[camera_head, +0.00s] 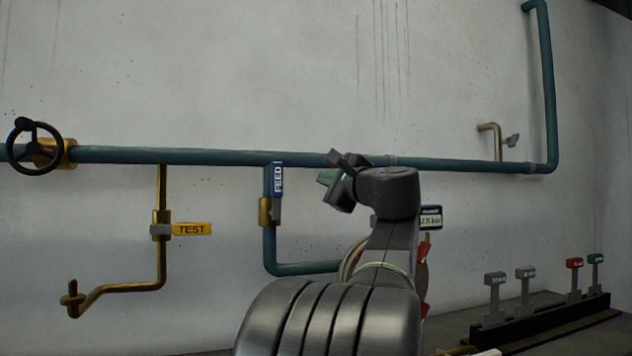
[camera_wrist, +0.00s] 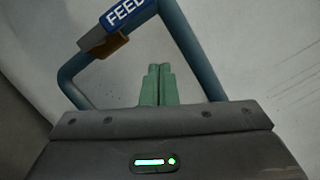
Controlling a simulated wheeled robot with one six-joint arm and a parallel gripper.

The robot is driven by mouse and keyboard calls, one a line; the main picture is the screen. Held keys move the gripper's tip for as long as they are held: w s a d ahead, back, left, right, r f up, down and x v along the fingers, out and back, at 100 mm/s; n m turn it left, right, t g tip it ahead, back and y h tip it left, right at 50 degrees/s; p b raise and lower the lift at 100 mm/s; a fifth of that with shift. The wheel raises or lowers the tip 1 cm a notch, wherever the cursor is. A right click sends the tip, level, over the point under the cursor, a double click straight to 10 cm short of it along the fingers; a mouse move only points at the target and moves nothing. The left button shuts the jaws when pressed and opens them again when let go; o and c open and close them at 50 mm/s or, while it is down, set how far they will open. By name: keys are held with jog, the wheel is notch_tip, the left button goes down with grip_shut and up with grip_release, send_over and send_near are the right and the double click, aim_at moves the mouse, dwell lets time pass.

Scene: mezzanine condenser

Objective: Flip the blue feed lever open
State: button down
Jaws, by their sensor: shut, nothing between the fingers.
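The blue feed lever (camera_head: 277,181) is upright on the brass valve (camera_head: 266,211) of the short vertical blue pipe, below the long pipe. Its handle lies along that pipe and bears the word FEED. In the wrist view, the lever (camera_wrist: 124,17) is at the upper left, cut by the top edge, with its grey end and the brass valve body (camera_wrist: 110,46) beside it. My gripper (camera_head: 325,178) is to the right of the lever in the head view, apart from it. Its green fingers (camera_wrist: 157,84) are together and empty, below and right of the lever in the wrist view.
A yellow TEST lever (camera_head: 192,229) sticks out sideways on the brass pipe at left. The long blue pipe (camera_head: 200,156) crosses the wall, with a black handwheel (camera_head: 34,146) at its left end. A small display (camera_head: 431,218) is partly behind my arm. Several small levers stand on a rack (camera_head: 545,320) at lower right.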

jog(key=shift+v, duration=1.3)
jog(key=shift+r, duration=0.15)
